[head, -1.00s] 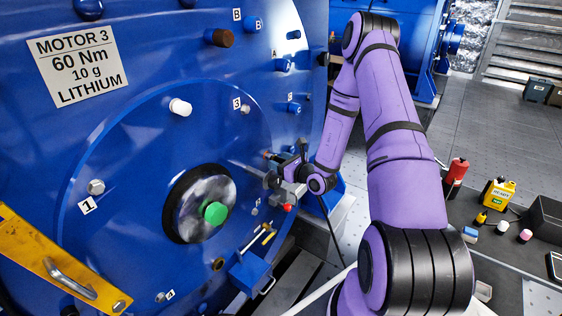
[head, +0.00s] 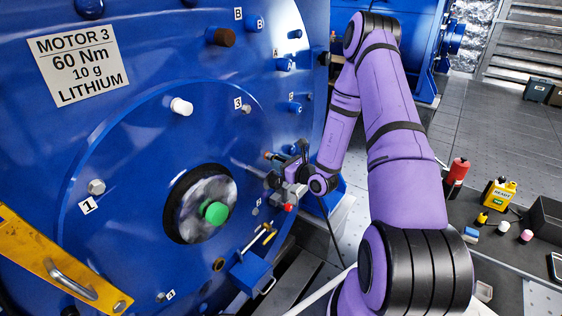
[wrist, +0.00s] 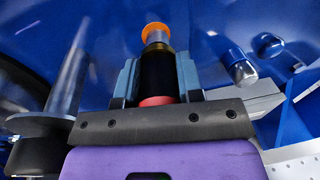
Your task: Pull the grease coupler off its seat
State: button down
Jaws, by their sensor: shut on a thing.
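My gripper (wrist: 158,85) is shut on the grease coupler (wrist: 157,72), a black cylinder with a metal collar and an orange tip, in the wrist view. Its two blue-grey fingers press on opposite sides, and a red band shows at its near end. The orange tip points toward the blue motor face. I cannot tell whether it touches its seat, which is hidden behind it. In the head view my gripper (head: 279,160) is small beside the right part of the motor cover, with the orange coupler tip (head: 267,155) just left of it.
The blue motor (head: 130,140) fills the left, with bolts and a green-capped shaft (head: 215,213). A red-knobbed part (head: 288,208) and a blue box (head: 250,272) sit below my gripper. In the wrist view a metal rod (wrist: 68,80) stands close on the left.

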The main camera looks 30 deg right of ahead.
jog(key=shift+a+r+y, duration=0.4)
jog(key=shift+a, duration=0.1)
jog(key=shift+s+f, duration=0.1)
jog(key=shift+s, duration=0.2)
jog(key=shift+v, duration=1)
jog(key=shift+s+d+f, duration=0.1)
jog(key=shift+s+d, duration=0.1)
jog(key=shift+s, duration=0.15)
jog(key=shift+d, duration=0.1)
jog(key=shift+s, duration=0.15)
jog(key=shift+v, duration=1.15)
jog(key=shift+d, duration=0.2)
